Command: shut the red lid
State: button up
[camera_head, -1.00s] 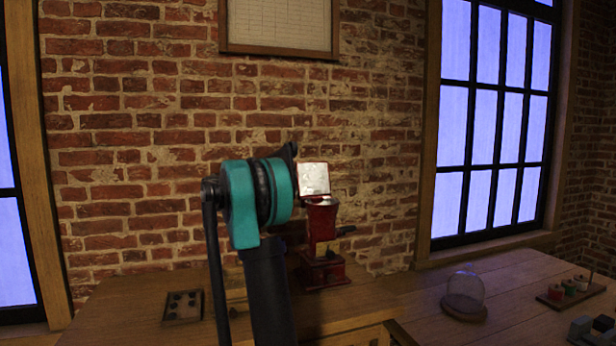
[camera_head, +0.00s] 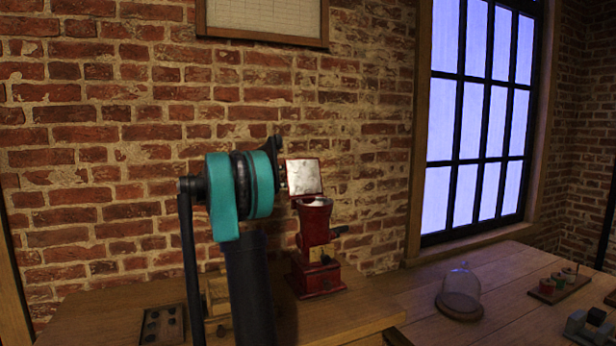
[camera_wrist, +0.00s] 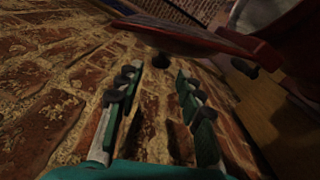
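The red lid (camera_head: 304,177) stands open on top of the red hand mill (camera_head: 316,225), its silvery inner face toward the head camera. In the wrist view, the lid (camera_wrist: 180,37) is a dark red slab seen nearly edge-on, just beyond the fingertips. Part of the mill's red body (camera_wrist: 295,42) shows at the upper right there. My gripper (camera_wrist: 158,90) has its two fingers spread, with nothing between them. In the head view my wrist hides most of the gripper, which is left of the lid. Whether a finger touches the lid is unclear.
A brick wall (camera_head: 130,120) is close behind the mill. A small dark tray (camera_head: 163,325) and a wooden block (camera_head: 218,296) are on the table left of it.

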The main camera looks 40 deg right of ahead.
aim_at(309, 175)
jog(key=x, duration=0.9)
jog(key=shift+s+d, duration=0.15)
jog(key=shift+d, duration=0.05)
grip_shut()
